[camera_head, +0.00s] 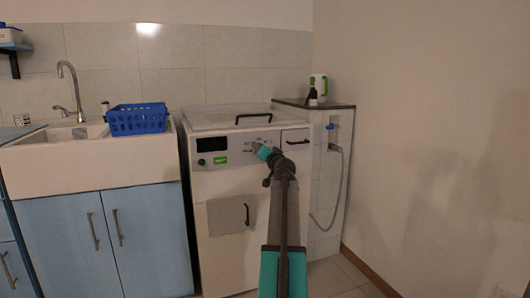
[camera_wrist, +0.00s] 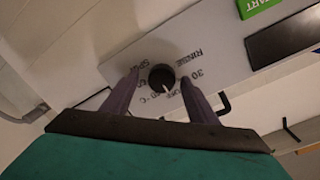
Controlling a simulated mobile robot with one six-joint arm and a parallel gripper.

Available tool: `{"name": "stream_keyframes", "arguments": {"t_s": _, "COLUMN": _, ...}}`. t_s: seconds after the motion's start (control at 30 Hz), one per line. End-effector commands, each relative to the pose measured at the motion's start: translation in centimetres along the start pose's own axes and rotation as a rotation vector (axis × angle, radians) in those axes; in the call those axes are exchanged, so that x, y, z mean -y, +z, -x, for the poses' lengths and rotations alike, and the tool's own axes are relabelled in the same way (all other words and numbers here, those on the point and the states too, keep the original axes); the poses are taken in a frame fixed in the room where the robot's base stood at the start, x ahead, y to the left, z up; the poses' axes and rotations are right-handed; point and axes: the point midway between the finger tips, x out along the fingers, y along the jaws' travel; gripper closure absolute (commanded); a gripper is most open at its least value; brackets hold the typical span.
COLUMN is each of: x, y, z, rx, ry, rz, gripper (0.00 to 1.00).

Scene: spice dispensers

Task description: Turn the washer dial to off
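The white washer (camera_head: 235,180) stands in the middle of the head view, with a control panel on its upper front. In the wrist view its dial (camera_wrist: 162,78) is a round black knob with a white pointer mark directed toward the lower side of the picture. Printed labels ring the dial and appear upside down; RINSE and 30 are readable, others are partly hidden. My gripper (camera_wrist: 159,84) is open, one finger on each side of the dial; I cannot tell whether they touch it. In the head view my gripper (camera_head: 263,152) is at the panel and hides the dial.
The panel has a dark display (camera_head: 212,144) and a green START button (camera_head: 220,160). A black lid handle (camera_head: 254,117) and a drawer handle (camera_head: 297,142) stick out nearby. A blue basket (camera_head: 137,119) sits by the sink, left. A hose (camera_head: 338,190) hangs at right.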

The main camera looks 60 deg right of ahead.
Motion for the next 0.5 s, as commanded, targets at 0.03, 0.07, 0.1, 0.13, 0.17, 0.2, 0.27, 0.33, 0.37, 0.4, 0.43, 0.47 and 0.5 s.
{"name": "stream_keyframes", "arguments": {"t_s": 0.03, "x": 0.07, "y": 0.08, "z": -0.01, "rx": 0.001, "ry": -0.001, "rz": -0.001, "gripper": 0.47}}
{"name": "stream_keyframes", "arguments": {"t_s": 0.07, "x": 0.09, "y": 0.10, "z": -0.01, "rx": 0.002, "ry": -0.001, "rz": -0.001, "gripper": 0.47}}
{"name": "stream_keyframes", "arguments": {"t_s": 0.1, "x": 0.11, "y": 0.13, "z": -0.01, "rx": 0.002, "ry": -0.002, "rz": -0.001, "gripper": 0.47}}
{"name": "stream_keyframes", "arguments": {"t_s": 0.13, "x": 0.13, "y": 0.14, "z": -0.01, "rx": 0.003, "ry": -0.002, "rz": -0.001, "gripper": 0.47}}
{"name": "stream_keyframes", "arguments": {"t_s": 0.17, "x": 0.14, "y": 0.16, "z": -0.01, "rx": 0.003, "ry": -0.002, "rz": -0.001, "gripper": 0.47}}
{"name": "stream_keyframes", "arguments": {"t_s": 0.2, "x": 0.16, "y": 0.18, "z": -0.01, "rx": 0.003, "ry": -0.003, "rz": -0.002, "gripper": 0.47}}
{"name": "stream_keyframes", "arguments": {"t_s": 0.27, "x": 0.18, "y": 0.20, "z": 0.01, "rx": 0.004, "ry": -0.003, "rz": -0.002, "gripper": 0.47}}
{"name": "stream_keyframes", "arguments": {"t_s": 0.33, "x": 0.20, "y": 0.22, "z": 0.10, "rx": 0.004, "ry": -0.003, "rz": -0.002, "gripper": 0.47}}
{"name": "stream_keyframes", "arguments": {"t_s": 0.37, "x": 0.21, "y": 0.22, "z": 0.16, "rx": 0.004, "ry": -0.003, "rz": -0.002, "gripper": 0.47}}
{"name": "stream_keyframes", "arguments": {"t_s": 0.4, "x": 0.22, "y": 0.22, "z": 0.28, "rx": 0.005, "ry": -0.003, "rz": -0.002, "gripper": 0.47}}
{"name": "stream_keyframes", "arguments": {"t_s": 0.43, "x": 0.23, "y": 0.22, "z": 0.38, "rx": 0.005, "ry": -0.003, "rz": -0.002, "gripper": 0.47}}
{"name": "stream_keyframes", "arguments": {"t_s": 0.47, "x": 0.24, "y": 0.23, "z": 0.51, "rx": 0.005, "ry": -0.003, "rz": -0.002, "gripper": 0.47}}
{"name": "stream_keyframes", "arguments": {"t_s": 0.5, "x": 0.25, "y": 0.23, "z": 0.72, "rx": 0.005, "ry": -0.003, "rz": -0.002, "gripper": 0.47}}
